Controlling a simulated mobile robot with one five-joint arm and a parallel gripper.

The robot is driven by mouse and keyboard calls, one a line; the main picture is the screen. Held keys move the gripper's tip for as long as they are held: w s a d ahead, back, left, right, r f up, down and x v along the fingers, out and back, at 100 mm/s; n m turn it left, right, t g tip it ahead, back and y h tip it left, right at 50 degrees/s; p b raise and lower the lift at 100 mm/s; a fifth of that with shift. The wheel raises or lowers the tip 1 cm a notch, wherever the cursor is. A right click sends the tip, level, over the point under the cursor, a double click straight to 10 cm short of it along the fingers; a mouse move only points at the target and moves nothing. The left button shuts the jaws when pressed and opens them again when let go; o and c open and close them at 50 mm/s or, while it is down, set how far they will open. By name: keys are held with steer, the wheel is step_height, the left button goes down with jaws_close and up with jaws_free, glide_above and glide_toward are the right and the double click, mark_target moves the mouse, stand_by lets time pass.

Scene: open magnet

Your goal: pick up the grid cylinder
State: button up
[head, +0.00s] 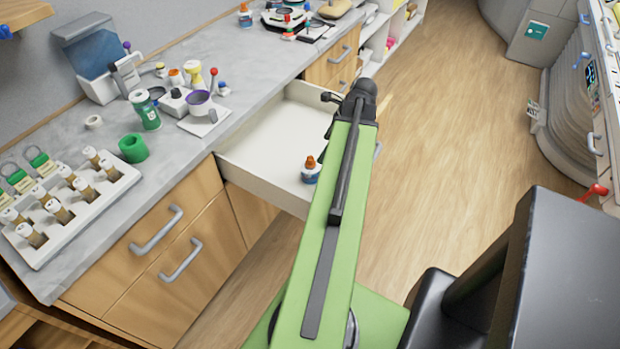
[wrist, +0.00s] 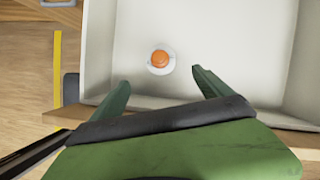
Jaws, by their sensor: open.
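I cannot tell for sure which thing is the grid cylinder. A green-and-white patterned jar (head: 145,110) stands upright on the counter at left in the head view, and a plain green ring-like cylinder (head: 133,148) sits in front of it. A small bottle with an orange cap (head: 310,170) stands in the open drawer; it also shows in the wrist view (wrist: 160,62), seen from above. My gripper (wrist: 160,78) is open and empty over the drawer's front part, with the bottle beyond and between its fingertips. In the head view my arm hides part of the drawer.
The open drawer (head: 275,135) juts out from the grey counter (head: 185,150). A white rack of corked vials (head: 65,235) stands at the counter's near end. A blue-lidded box (head: 95,60) and several small items stand farther back. The wooden floor (head: 440,140) at right is clear.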

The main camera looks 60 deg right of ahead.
mark_target(314, 164)
steer(key=b+x, duration=0.4)
steer(key=x, duration=0.1)
steer(key=b+x, duration=0.2)
steer(key=x, duration=0.1)
steer(key=shift+s+d+f, duration=0.1)
steer(key=shift+s+f, duration=0.1)
steer(key=shift+f, duration=0.05)
steer(key=shift+w+f+b, duration=0.2)
steer(key=shift+b, duration=0.15)
